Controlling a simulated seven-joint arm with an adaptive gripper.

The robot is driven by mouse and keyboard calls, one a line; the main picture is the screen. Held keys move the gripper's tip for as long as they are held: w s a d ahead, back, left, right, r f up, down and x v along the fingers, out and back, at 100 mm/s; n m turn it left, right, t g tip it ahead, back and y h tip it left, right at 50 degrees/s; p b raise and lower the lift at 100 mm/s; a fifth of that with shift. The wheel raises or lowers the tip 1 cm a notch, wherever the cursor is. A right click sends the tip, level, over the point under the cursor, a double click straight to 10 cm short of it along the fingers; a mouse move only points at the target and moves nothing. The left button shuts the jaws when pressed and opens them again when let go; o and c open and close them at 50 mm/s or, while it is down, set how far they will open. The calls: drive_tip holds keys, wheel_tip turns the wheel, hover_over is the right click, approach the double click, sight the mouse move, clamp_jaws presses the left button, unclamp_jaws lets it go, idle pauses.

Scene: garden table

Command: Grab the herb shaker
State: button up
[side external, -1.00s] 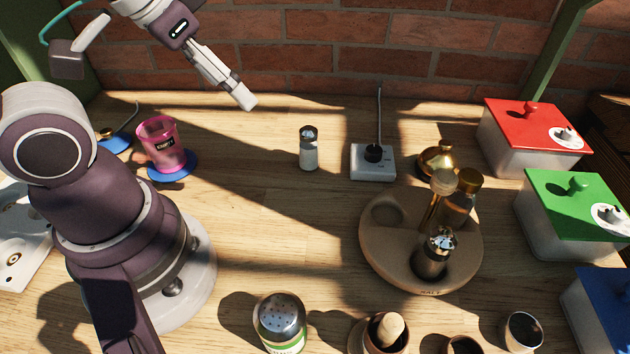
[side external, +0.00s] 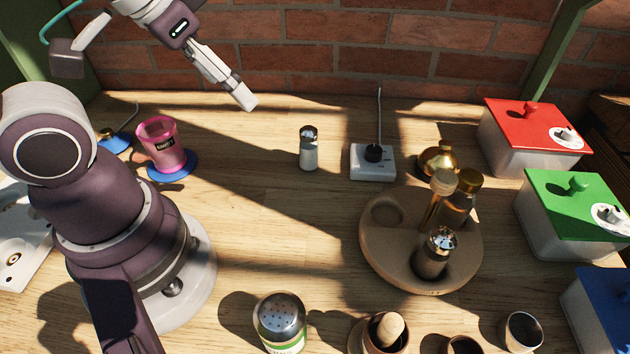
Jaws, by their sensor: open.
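A large shaker (side external: 281,322) with a perforated metal lid and a green-edged label stands at the bottom edge of the side view, partly cut off. A small white shaker (side external: 308,150) with a metal cap stands upright at the back middle. Another metal-topped shaker (side external: 434,254) stands in the round wooden tray (side external: 385,262). No label is readable enough to tell which is the herb shaker. My gripper (side external: 246,101) is raised at the upper left of the small white shaker, apart from all three. It is open and empty, seen nearly edge-on.
The wooden tray also holds bottles (side external: 456,208). A white box (side external: 373,161) with an upright rod stands behind it. A pink cup (side external: 165,148) is at the left. Lidded red (side external: 530,130), green (side external: 575,205) and blue bins line the right.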

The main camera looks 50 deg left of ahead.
drive_tip(key=shift+o, duration=0.7)
